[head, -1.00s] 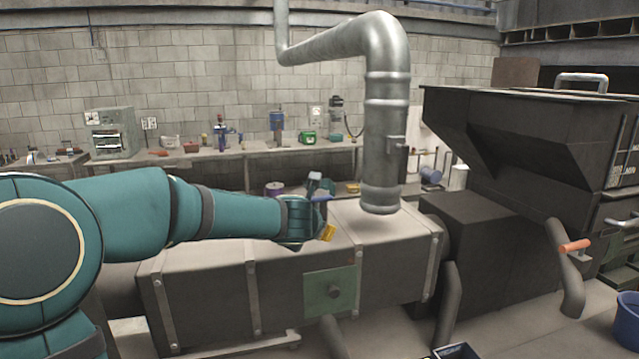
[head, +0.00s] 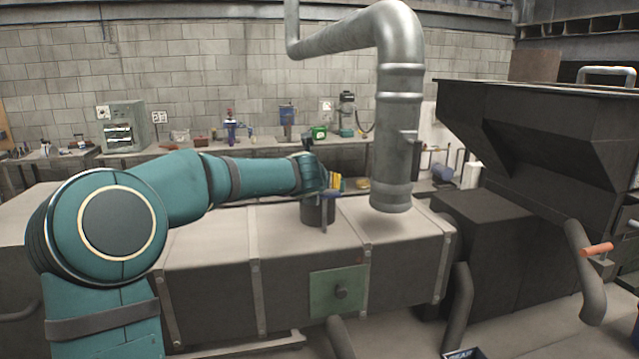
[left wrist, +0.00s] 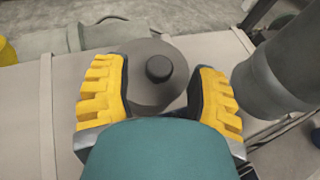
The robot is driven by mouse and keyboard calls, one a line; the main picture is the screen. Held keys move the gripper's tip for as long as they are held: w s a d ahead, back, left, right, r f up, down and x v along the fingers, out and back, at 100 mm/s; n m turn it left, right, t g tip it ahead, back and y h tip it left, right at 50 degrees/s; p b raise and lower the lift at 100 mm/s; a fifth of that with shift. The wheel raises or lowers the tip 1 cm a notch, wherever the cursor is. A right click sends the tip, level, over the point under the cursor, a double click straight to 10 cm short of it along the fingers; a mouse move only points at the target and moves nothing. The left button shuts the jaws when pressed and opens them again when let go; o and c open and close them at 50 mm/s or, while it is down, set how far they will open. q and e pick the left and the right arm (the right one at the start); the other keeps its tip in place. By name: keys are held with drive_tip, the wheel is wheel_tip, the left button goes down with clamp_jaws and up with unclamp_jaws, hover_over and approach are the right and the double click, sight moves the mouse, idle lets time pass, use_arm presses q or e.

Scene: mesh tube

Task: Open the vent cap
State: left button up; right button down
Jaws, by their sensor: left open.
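The vent cap (left wrist: 140,90) is a round grey lid with a dark knob (left wrist: 158,68) at its centre, seen from above in the left wrist view. In the head view a short dark cylinder (head: 316,211) stands on top of the long grey box. My left gripper (left wrist: 158,88) is open, with one yellow-padded finger on each side of the lid. In the head view the gripper (head: 331,188) is at the cylinder's top and partly hides it. I cannot tell whether the fingers touch the cap. My right gripper is not in view.
A thick metal pipe (head: 396,130) comes down just right of the gripper; it also shows at the right of the left wrist view (left wrist: 280,75). The long grey box (head: 210,245) has free top surface to the left. A dark hopper (head: 530,130) stands at the right.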

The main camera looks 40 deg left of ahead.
use_arm(q)
drive_tip(key=shift+x, duration=1.35)
